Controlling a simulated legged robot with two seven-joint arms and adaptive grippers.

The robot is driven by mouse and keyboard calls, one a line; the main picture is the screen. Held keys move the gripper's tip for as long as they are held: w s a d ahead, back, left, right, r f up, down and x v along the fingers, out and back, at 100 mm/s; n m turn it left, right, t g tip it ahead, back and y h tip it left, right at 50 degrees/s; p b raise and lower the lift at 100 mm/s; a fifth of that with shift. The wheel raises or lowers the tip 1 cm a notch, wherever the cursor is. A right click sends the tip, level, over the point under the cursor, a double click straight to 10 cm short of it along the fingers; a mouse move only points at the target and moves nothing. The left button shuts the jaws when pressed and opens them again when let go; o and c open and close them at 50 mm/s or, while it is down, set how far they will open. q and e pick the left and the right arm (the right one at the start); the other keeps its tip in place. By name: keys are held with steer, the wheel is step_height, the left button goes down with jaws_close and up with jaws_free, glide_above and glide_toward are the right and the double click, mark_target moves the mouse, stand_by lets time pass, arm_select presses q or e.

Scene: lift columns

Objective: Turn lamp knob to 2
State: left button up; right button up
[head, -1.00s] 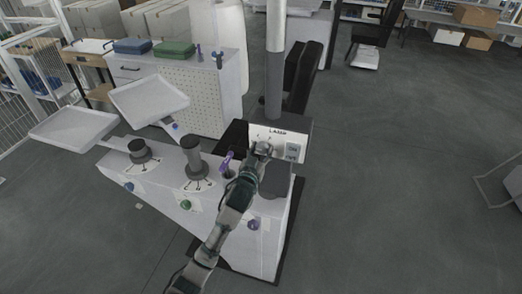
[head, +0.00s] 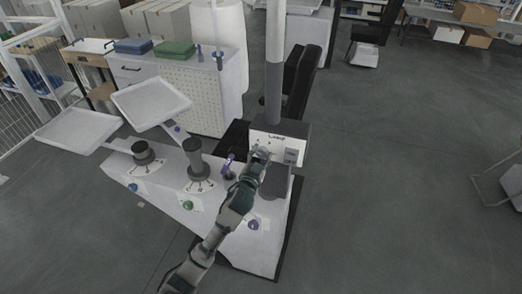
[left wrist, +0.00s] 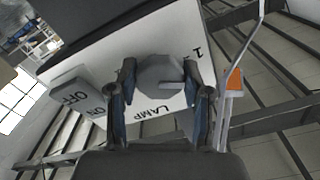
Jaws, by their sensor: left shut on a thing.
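The lamp panel (head: 291,142) is a white face on a dark box at the foot of the tall post, marked LAMP. In the left wrist view, the grey many-sided lamp knob (left wrist: 160,75) sits on this panel (left wrist: 190,40), between my fingers. A pale bar on the knob points right in that view. A "1" is printed past the right finger; no "2" can be read. My left gripper (head: 260,157) is shut on the knob, one finger on each side (left wrist: 160,98). In the head view it covers most of the knob. My right gripper is out of view.
An OFF/ON switch (left wrist: 76,96) is beside the knob. A purple lever (head: 228,166), two dark round controls (head: 195,150) and coloured buttons (head: 188,205) are on the white console (head: 225,212). Two white trays (head: 150,100) stand left. The floor at right is mostly clear.

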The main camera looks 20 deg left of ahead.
arm_select(q)
steer(key=m+p, duration=0.3)
steer(key=m, duration=0.1)
steer(key=shift+r+m, duration=0.15)
steer(key=shift+m, duration=0.25)
steer(key=shift+m+p, duration=0.5)
steer(key=shift+m, duration=0.3)
steer(key=shift+f, duration=0.2)
steer(key=o, duration=1.2)
steer(key=shift+c, duration=0.2)
steer(key=shift+s, duration=0.1)
steer(key=s, duration=1.1)
steer(key=shift+s+a, duration=0.2)
steer(key=shift+s, duration=0.15)
